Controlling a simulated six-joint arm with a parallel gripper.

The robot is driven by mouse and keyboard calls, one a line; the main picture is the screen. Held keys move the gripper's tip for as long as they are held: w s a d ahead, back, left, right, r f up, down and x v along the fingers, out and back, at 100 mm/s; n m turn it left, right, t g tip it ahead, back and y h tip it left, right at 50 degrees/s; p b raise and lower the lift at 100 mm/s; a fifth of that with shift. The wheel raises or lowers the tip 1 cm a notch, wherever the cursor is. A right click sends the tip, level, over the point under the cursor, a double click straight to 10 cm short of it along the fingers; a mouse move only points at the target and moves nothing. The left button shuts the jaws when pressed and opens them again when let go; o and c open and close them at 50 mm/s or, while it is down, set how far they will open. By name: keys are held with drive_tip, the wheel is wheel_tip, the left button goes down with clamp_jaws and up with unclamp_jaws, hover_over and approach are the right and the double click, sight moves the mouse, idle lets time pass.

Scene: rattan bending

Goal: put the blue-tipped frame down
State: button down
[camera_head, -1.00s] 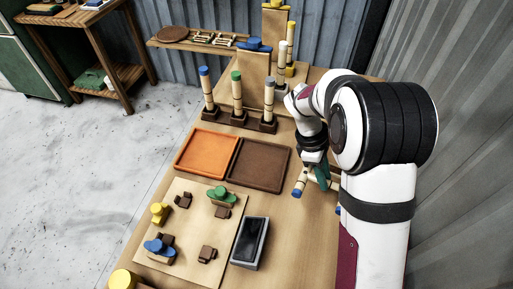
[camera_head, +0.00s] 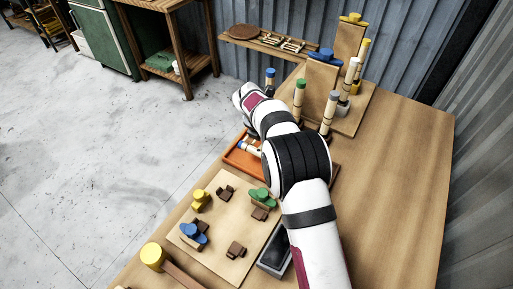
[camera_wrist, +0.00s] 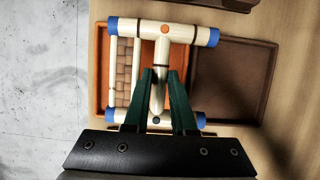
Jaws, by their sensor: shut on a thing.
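The blue-tipped frame (camera_wrist: 190,35) has pale rails with blue ends, cross bars and a woven panel at its left side. In the wrist view my gripper (camera_wrist: 160,78) has its green fingers closed around the frame's middle bar. The frame lies across the orange tray (camera_wrist: 103,70) and reaches over the edge of the brown tray (camera_wrist: 235,80) on the right. I cannot tell whether it touches the orange tray or hangs above it. In the head view my arm hides most of the frame; only blue-tipped ends (camera_head: 250,148) show over the orange tray (camera_head: 233,160).
Upright posts with a green tip (camera_head: 299,95) and a grey tip (camera_head: 330,110) stand behind the trays. A pale board (camera_head: 220,225) with yellow, blue and green pieces lies in front. The table's right side (camera_head: 400,170) is clear.

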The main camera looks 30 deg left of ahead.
drive_tip(key=a, duration=0.1)
drive_tip(key=a+f, duration=0.2)
drive_tip(key=shift+s, duration=0.25)
wheel_tip(320, 180, down, 4)
drive_tip(key=shift+a+f, duration=0.1)
drive_tip(key=shift+a, duration=0.05)
drive_tip(key=c, duration=0.7)
unclamp_jaws()
drive_tip(key=shift+c, duration=0.2)
